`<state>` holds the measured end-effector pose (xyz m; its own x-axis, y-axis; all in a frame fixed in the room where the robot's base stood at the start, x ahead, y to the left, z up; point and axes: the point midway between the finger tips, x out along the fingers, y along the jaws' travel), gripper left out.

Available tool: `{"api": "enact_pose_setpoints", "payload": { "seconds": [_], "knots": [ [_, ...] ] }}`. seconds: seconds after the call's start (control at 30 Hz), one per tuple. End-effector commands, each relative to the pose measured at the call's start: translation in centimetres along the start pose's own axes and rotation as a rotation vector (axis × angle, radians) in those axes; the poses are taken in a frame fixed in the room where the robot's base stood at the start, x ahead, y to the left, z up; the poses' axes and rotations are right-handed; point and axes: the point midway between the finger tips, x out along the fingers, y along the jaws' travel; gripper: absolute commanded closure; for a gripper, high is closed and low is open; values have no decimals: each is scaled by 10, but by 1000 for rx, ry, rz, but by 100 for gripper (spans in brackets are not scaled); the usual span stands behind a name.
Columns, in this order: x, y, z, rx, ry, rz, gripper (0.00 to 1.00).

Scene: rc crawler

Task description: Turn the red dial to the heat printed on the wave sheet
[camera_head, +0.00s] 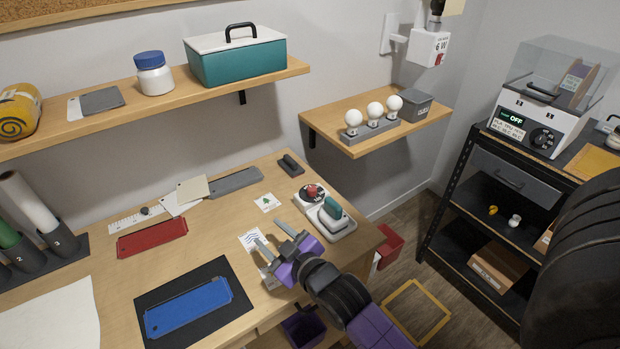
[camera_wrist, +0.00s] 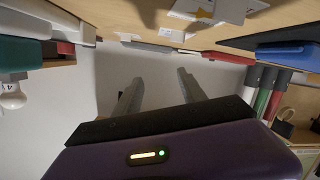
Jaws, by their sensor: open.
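The red dial (camera_head: 312,191) sits at the back end of a white device (camera_head: 338,229) near the table's right edge. The device also carries a teal handle-like part (camera_head: 333,207). The wave sheet (camera_head: 248,238) is a small white card with blue marks, left of the device; its printed heat is too small to read. My gripper (camera_head: 270,234) is open and empty, its fingers apart. It is over the table near the wave sheet, left of the device, and apart from the dial. One finger partly covers the wave sheet. Both fingers show in the wrist view (camera_wrist: 160,76), with nothing between them.
A tree card (camera_head: 267,202) lies behind my gripper; a star card (camera_wrist: 205,12) shows in the wrist view. A blue tray (camera_head: 188,306) on a black mat, a red tray (camera_head: 152,237) and a grey tray (camera_head: 236,182) lie to the left. A dark block (camera_head: 291,165) lies behind the device.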

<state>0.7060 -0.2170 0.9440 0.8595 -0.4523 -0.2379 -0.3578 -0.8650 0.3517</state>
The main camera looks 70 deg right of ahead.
Motion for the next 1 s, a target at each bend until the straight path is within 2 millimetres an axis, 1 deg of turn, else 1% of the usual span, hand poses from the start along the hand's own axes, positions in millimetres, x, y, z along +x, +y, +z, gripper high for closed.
{"api": "enact_pose_setpoints", "payload": {
  "seconds": [0.03,0.1,0.17,0.2,0.27,0.3,0.4,0.5,0.63,0.7,0.73,0.83,1.0],
  "knots": [
    [20,20,-10,-20,-27,28,52],
    [45,42,-13,-54,-82,53,52],
    [64,61,-14,-84,-135,70,52],
    [77,75,-15,-103,-172,78,52],
    [94,94,-16,-130,-232,85,52],
    [104,108,-17,-149,-276,85,52],
    [125,142,-18,-197,-391,72,52],
    [139,174,-20,-244,-519,30,52],
    [143,210,-21,-305,-700,-85,52],
    [138,223,-23,-340,-799,-185,52],
    [134,226,-23,-355,-838,-234,52],
    [115,227,-21,-400,-944,-409,52],
    [83,214,-16,-459,-1040,-663,52]
  ]
}}
